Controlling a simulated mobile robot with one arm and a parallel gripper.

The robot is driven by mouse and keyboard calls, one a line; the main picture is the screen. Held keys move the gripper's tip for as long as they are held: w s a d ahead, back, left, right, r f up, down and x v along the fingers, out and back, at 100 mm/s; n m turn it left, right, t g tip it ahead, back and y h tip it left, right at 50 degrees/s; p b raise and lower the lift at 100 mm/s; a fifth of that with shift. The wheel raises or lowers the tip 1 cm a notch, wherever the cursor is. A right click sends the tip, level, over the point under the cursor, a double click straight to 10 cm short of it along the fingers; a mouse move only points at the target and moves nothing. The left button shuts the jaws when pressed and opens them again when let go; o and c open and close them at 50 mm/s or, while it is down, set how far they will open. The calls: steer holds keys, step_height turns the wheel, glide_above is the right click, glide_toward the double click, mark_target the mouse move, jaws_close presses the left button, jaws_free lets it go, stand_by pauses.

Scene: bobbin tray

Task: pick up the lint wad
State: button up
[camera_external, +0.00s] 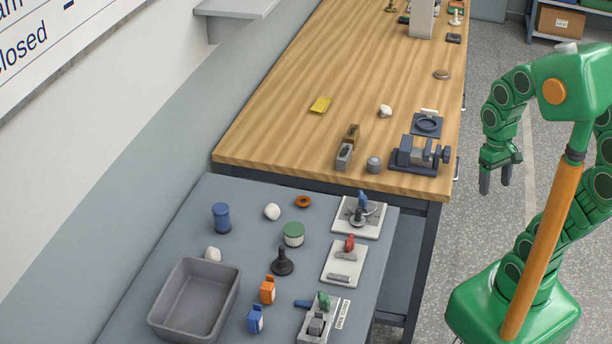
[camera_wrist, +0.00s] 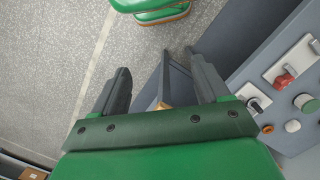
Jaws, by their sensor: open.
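Several small whitish lumps could be the lint wad; I cannot tell which is it. One lump (camera_external: 272,212) lies on the grey table between a blue spool and an orange ring. A third lump (camera_external: 385,111) lies on the wooden bench. In the wrist view, one pale lump (camera_wrist: 292,126) shows at the right. My gripper (camera_external: 497,182) hangs over the floor to the right of the bench, fingers down, apart from all of them. Its fingers are spread and empty in the wrist view (camera_wrist: 160,65).
The grey table also holds a grey bin (camera_external: 179,321), a blue spool (camera_external: 221,217), a green-lidded jar (camera_external: 293,234), a black-knobbed stand (camera_external: 283,262) and switch plates (camera_external: 345,262). A vise (camera_external: 420,155) stands at the bench's near right corner. The bench's middle is largely clear.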

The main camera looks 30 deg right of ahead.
steer(key=w+a+r+m, duration=0.1)
steer(key=w+a, duration=0.2)
steer(key=w, duration=0.6)
steer(key=w+a+r+m, duration=0.15)
steer(key=w+a, duration=0.25)
steer(key=w, duration=0.5)
steer(key=m+t, duration=0.2)
steer(key=m, duration=0.4)
glide_above(272, 207)
steer(key=f, duration=1)
steer(key=d+f, duration=0.1)
steer(key=f, duration=0.5)
steer(key=shift+w, duration=0.1)
steer(key=shift+a+f, duration=0.3)
steer(key=shift+a, duration=0.25)
steer(key=shift+f+m, duration=0.2)
steer(key=shift+m, duration=0.05)
steer(key=shift+d+f, duration=0.1)
steer(key=shift+f, duration=3.6)
